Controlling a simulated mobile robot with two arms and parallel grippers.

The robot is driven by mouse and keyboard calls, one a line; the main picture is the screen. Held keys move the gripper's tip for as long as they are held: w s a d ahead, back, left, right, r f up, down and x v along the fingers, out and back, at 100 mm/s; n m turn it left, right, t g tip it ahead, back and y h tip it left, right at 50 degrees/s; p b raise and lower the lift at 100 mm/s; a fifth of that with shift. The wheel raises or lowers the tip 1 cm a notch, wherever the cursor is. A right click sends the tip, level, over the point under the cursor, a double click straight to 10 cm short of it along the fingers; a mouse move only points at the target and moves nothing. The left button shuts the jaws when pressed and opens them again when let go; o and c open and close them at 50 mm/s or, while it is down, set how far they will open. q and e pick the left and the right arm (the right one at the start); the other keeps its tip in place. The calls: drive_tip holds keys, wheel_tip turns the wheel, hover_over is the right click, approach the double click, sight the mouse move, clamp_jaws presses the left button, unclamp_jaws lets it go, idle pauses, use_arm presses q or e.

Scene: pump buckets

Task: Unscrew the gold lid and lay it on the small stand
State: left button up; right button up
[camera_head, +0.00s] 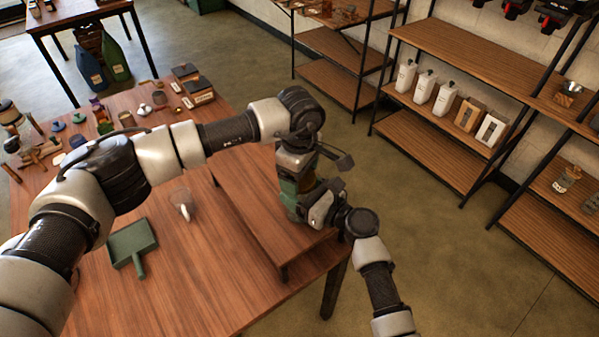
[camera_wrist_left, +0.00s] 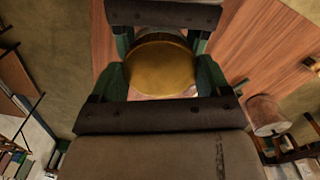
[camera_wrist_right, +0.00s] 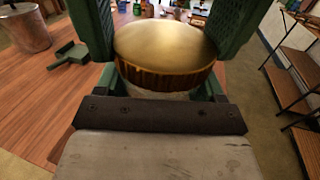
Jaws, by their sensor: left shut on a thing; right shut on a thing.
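The gold lid (camera_wrist_right: 165,50), round with a ribbed edge, sits on a pale jar (camera_wrist_right: 160,92); whether it is loose cannot be told. My left gripper (camera_wrist_left: 161,75) comes from above, shut on the gold lid (camera_wrist_left: 160,68) with a green finger on each side. My right gripper (camera_wrist_right: 160,90) comes from the side, shut on the jar below the lid. In the head view my left gripper (camera_head: 296,190) and right gripper (camera_head: 312,208) meet above the low wooden platform (camera_head: 262,222) and hide the lid and jar. I cannot tell whether this platform is the small stand.
The table's front middle is clear.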

use_arm(q)
drive_tip(key=n, duration=0.4)
use_arm(e)
drive_tip(key=shift+f, duration=0.1)
use_arm(q)
drive_tip(key=n, duration=0.4)
drive_tip(key=shift+n, duration=0.4)
drive_tip(key=n, duration=0.8)
drive_tip(key=shift+n, duration=0.3)
drive_tip(key=n, duration=0.4)
drive_tip(key=shift+r, duration=0.1)
drive_tip(key=n, duration=0.4)
drive_tip(key=shift+n, duration=0.4)
drive_tip(key=n, duration=0.9)
